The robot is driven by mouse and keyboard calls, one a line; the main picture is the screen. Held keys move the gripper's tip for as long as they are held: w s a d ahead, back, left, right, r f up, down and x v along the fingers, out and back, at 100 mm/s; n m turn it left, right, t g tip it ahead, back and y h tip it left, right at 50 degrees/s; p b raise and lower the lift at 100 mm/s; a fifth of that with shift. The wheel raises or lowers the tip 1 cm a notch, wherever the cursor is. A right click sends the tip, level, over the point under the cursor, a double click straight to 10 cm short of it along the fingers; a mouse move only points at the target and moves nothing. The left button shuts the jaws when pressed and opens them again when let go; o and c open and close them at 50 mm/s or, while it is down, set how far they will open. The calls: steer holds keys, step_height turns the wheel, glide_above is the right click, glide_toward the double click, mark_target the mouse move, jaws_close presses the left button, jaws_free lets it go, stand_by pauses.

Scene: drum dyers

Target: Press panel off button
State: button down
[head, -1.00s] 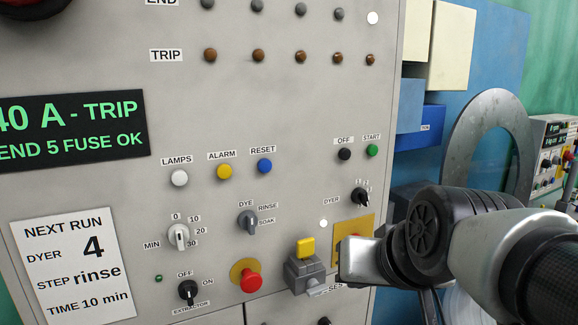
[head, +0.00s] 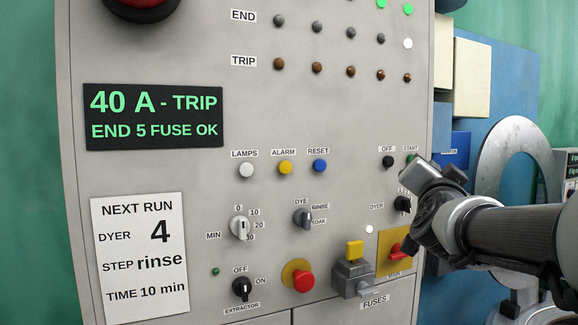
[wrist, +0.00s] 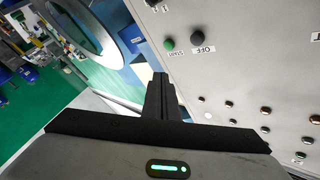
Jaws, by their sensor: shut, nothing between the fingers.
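The black OFF button (head: 388,161) is on the right side of the grey panel (head: 250,190), under its OFF label. The green START button (head: 410,159) is just right of it, partly covered by my gripper. In the wrist view the OFF button (wrist: 197,38) and START button (wrist: 169,44) lie beyond the fingertips, OFF to the right. My gripper (head: 430,172) is beside the START button, below and right of OFF; it also shows in the wrist view (wrist: 158,78). Its fingers are shut and empty. It appears apart from the OFF button.
A dyer selector (head: 402,204) is just below the gripper. A red switch on a yellow plate (head: 393,251), a fuse handle with a yellow top (head: 354,250) and a red button (head: 303,282) are lower. A large metal ring (head: 490,165) stands right of the panel.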

mark_target(389, 162)
steer(key=w+a+p, duration=0.2)
steer(key=w+a, duration=0.1)
steer(key=w, duration=0.5)
steer(key=shift+w+p, duration=0.15)
steer(key=shift+p, duration=0.2)
stand_by(2.0)
steer(key=shift+w+a, duration=0.15)
steer(key=shift+w, duration=0.25)
steer(key=shift+w+a, duration=0.2)
steer(key=shift+w, duration=0.25)
stand_by(0.6)
steer(key=shift+s, duration=0.1)
steer(key=shift+s+d+b, duration=0.3)
steer(key=shift+s+b, duration=0.15)
steer(key=shift+s, duration=0.3)
